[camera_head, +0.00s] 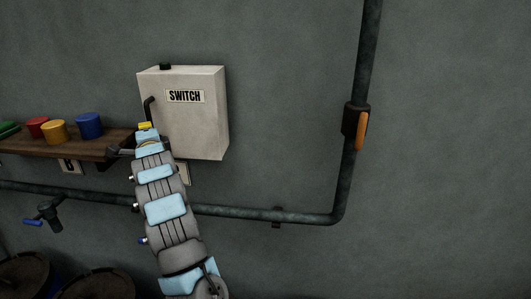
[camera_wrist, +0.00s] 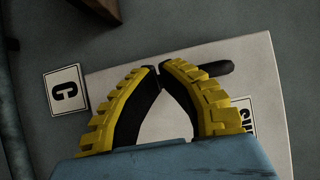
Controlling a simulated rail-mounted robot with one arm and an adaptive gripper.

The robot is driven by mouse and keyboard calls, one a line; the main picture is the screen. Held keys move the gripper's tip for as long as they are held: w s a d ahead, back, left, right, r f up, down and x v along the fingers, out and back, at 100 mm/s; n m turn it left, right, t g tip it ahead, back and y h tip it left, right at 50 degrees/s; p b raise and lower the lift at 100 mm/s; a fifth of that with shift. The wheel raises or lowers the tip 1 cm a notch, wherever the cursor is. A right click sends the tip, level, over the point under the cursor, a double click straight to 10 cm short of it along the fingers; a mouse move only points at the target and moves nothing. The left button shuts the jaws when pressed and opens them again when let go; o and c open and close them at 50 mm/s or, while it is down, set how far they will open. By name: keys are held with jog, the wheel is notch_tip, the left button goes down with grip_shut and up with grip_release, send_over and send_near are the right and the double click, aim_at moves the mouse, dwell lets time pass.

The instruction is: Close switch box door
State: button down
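The pale switch box (camera_head: 205,125) is fixed to the grey wall, with a SWITCH label on its front. Its door shows no clear gap in the head view. A black handle (camera_head: 149,106) is on the left part of the front; it also shows in the wrist view (camera_wrist: 218,75), partly behind a finger. My gripper (camera_head: 147,127) is in front of the box's lower left, just below the handle. In the wrist view its yellow fingers (camera_wrist: 159,70) have their tips together, with nothing seen between them. Whether it touches the door or handle is unclear.
A wooden shelf (camera_head: 90,147) with red, yellow, blue and green items stands left of the box. A pipe (camera_head: 290,216) runs below it and rises on the right, with an orange lever (camera_head: 361,131). A plate marked C (camera_wrist: 65,90) is near the box. The right wall is clear.

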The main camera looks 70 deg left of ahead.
jog(key=shift+a, duration=0.1)
dwell(0.7)
jog(key=s+d+b, duration=0.6)
jog(key=s+d, duration=0.2)
jog(key=s, duration=0.1)
jog(key=shift+s+d, duration=0.4)
jog(key=shift+f, duration=0.1)
